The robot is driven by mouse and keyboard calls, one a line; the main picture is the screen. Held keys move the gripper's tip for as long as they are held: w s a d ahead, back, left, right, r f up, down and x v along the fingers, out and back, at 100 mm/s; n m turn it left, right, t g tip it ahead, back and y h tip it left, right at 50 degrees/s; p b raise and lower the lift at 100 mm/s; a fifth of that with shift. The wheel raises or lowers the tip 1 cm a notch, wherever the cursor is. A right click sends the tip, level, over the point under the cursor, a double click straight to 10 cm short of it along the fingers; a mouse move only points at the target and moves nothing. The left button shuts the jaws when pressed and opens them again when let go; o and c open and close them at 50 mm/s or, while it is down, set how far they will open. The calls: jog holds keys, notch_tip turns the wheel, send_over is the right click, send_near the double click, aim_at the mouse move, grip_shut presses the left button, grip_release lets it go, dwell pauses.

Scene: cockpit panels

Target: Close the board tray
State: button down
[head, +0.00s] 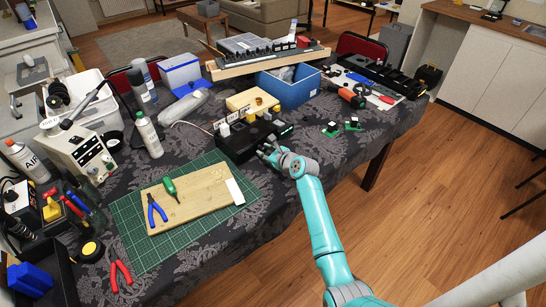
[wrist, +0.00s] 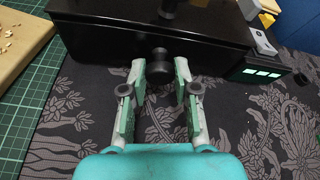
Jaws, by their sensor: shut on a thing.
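A black box (head: 232,146) stands on the patterned cloth near the table's front edge, with several switches or knobs on top. In the wrist view the long black front of the box (wrist: 100,42) fills the top, with a round black knob (wrist: 158,66) sticking out from it. In the head view my gripper (head: 267,150) is at the box's front. A green-edged part with light squares (wrist: 262,73) shows at the box's right end. I cannot tell how far any tray stands out.
A green cutting mat (head: 125,215) with a wooden board (head: 195,199), a green-handled tool and blue pliers lies left of the box. A blue bin (head: 290,91) stands behind. Two small cubes on green bases (head: 352,123) lie to the right. The cloth before the box is clear.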

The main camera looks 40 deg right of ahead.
jog(key=c, duration=0.9)
grip_release()
jog(key=shift+s, duration=0.1)
jog(key=shift+o, duration=0.2)
jog(key=shift+s, duration=0.1)
jog(key=v, duration=1.1)
jog(key=shift+s+r, duration=0.15)
jog(key=shift+s, duration=0.25)
